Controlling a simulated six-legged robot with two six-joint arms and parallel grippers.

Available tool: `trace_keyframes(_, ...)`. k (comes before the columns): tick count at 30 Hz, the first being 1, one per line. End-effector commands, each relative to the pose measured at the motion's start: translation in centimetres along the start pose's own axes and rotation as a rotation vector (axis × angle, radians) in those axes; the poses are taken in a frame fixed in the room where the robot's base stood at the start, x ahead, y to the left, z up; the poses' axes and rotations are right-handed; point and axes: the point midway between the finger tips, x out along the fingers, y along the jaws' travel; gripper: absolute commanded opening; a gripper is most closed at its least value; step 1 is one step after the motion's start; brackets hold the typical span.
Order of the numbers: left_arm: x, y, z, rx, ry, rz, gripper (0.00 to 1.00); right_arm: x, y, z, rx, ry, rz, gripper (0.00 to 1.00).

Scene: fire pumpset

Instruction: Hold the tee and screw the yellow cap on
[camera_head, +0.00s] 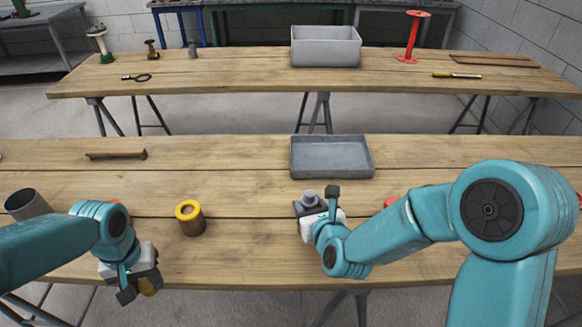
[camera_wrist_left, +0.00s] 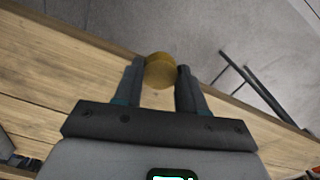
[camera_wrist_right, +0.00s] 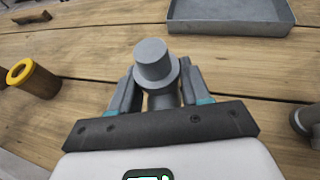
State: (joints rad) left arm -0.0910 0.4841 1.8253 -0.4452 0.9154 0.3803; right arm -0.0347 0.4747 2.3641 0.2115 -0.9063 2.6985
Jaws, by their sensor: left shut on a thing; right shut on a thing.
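My left gripper (camera_head: 137,285) is low at the front edge of the near table, shut on the yellow cap (camera_head: 148,287). In the left wrist view the cap (camera_wrist_left: 160,70) is a round, dull-yellow disc between the two fingertips (camera_wrist_left: 160,78). My right gripper (camera_head: 308,212) is shut on the grey tee (camera_head: 309,199) near the middle of the near table. In the right wrist view the tee (camera_wrist_right: 155,62) stands between the fingers (camera_wrist_right: 158,92) with a round end upward. The fingers hide its lower part. Cap and tee are well apart.
A brown cylinder with a yellow rim (camera_head: 190,219) stands between the grippers. A grey tray (camera_head: 332,158) lies behind the tee. A metal pipe (camera_head: 28,204) and a wooden block (camera_head: 116,154) are at left. A red object (camera_head: 390,202) is partly hidden by my right arm.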

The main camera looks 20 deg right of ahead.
Motion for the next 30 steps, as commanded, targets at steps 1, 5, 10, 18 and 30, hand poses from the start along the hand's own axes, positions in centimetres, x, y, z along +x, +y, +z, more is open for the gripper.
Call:
trace_keyframes(1, 0.0, 0.0, 0.0, 0.000, 0.000, 0.000, 0.11, -0.2, 0.9, 0.3, -0.003, -0.004, 0.006, 0.00)
trace_keyframes(5, 0.0, 0.0, 0.0, 0.000, 0.000, 0.000, 0.11, -1.0, 4.0, 0.8, -0.004, -0.004, 0.011, 0.00)
trace_keyframes(10, 0.0, 0.0, 0.0, 0.000, 0.000, 0.000, 0.11, -2.3, 8.8, 1.5, -0.004, -0.005, 0.011, 0.00)
trace_keyframes(18, 0.0, 0.0, 0.0, 0.000, 0.000, 0.000, 0.11, -4.1, 15.7, 2.7, -0.002, -0.005, 0.008, 0.00)
trace_keyframes(30, 0.0, 0.0, 0.0, 0.000, 0.000, 0.000, 0.11, -5.0, 18.9, 3.2, 0.000, -0.001, 0.003, 0.00)
